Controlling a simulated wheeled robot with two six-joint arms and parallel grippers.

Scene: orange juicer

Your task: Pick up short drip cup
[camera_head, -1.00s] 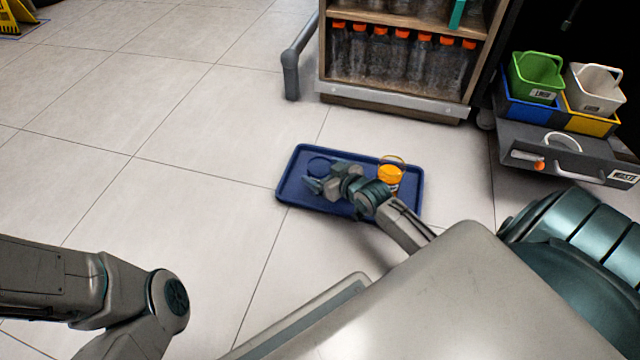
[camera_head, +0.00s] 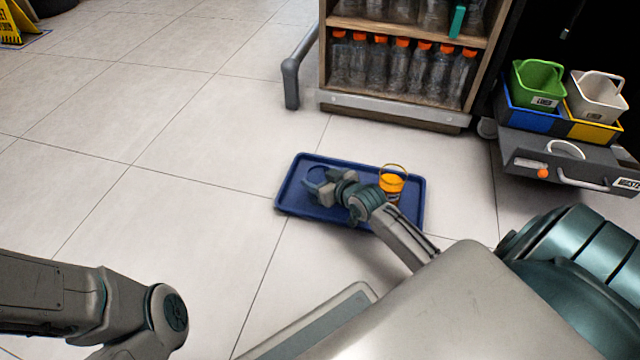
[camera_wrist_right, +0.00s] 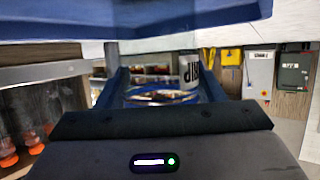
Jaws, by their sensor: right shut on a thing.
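The short drip cup (camera_head: 317,174) is small and dark blue, at the left end of a blue tray (camera_head: 410,216) on the floor. My right gripper (camera_head: 313,186) is shut on it. In the right wrist view, which is upside down, the cup's white label (camera_wrist_right: 190,68) shows between the fingers. The gripper hides part of the cup, and I cannot tell whether the cup is clear of the tray. Of my left arm only links show at the lower left; its gripper is out of view.
An orange container (camera_head: 392,183) with a thin hoop above it stands at the tray's right end, close to my right arm. A shelf with orange-capped bottles (camera_head: 400,64) stands behind. Green (camera_head: 537,80) and white (camera_head: 596,95) buckets are at the right.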

